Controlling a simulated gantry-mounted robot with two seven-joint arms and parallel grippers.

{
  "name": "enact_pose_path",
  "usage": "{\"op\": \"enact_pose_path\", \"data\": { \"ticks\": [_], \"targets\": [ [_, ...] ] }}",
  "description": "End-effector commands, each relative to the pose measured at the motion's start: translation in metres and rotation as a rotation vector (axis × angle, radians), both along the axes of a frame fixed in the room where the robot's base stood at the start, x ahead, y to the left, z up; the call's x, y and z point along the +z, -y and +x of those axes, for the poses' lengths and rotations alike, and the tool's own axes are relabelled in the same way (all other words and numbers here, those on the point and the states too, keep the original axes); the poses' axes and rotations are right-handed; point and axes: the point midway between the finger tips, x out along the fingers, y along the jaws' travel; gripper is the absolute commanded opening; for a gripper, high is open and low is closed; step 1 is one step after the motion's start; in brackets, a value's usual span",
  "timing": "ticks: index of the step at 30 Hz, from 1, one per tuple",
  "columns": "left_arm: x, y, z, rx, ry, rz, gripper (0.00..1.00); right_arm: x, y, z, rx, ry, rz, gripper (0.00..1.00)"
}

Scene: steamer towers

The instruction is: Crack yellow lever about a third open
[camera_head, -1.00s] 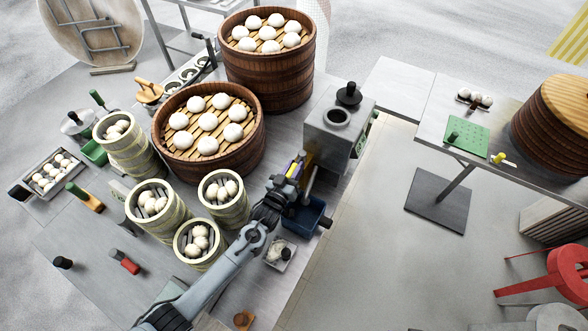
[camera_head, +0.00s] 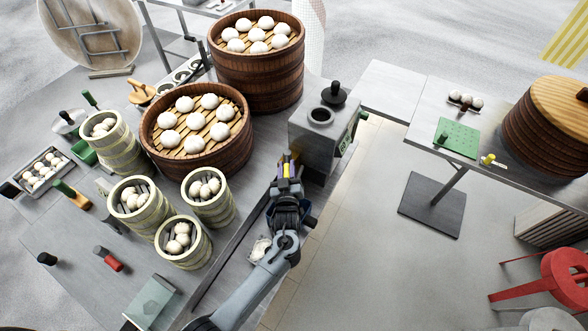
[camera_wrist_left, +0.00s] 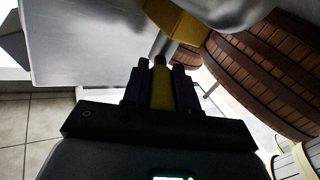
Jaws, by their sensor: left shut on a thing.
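The yellow lever (camera_wrist_left: 161,88) is between the fingers of my left gripper (camera_wrist_left: 160,82) in the left wrist view. The fingers are shut on it. A pale metal rod runs from the lever's far end to a yellow fitting (camera_wrist_left: 178,20) near the grey metal box. In the head view my left gripper (camera_head: 288,168) is at the near left side of the grey boiler box (camera_head: 312,140), with a strip of yellow showing between its fingers. The gripper and arm hide much of the fitting there. My right gripper is not in view.
Large brown steamers (camera_head: 240,150) with buns stand left of the gripper. Small pale steamers (camera_head: 210,208) stand nearer. A black-knobbed lid (camera_head: 334,93) sits on the boiler box. Open floor (camera_head: 350,260) lies to the right, past the table edge.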

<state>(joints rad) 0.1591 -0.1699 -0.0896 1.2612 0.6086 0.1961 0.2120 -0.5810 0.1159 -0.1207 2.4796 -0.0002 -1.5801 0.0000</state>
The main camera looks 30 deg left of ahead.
Motion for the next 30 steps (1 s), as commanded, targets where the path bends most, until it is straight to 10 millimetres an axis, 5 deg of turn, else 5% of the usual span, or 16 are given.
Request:
{"op": "enact_pose_path", "data": {
  "ticks": [8, 9, 14, 30],
  "targets": [
    [0.0004, 0.0003, 0.0001, -0.001, 0.001, 0.001, 0.0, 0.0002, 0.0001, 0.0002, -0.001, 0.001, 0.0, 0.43],
    [0.0005, 0.0003, 0.0003, -0.001, 0.001, 0.001, 0.29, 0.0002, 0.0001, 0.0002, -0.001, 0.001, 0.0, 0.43],
    [0.0005, 0.0002, 0.0002, -0.001, 0.001, 0.001, 0.53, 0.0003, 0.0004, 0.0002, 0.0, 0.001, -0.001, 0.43],
    [0.0007, 0.0045, -0.0047, -0.003, 0.0, 0.0, 0.53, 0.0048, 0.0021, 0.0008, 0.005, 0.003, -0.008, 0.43]
  ]
}}
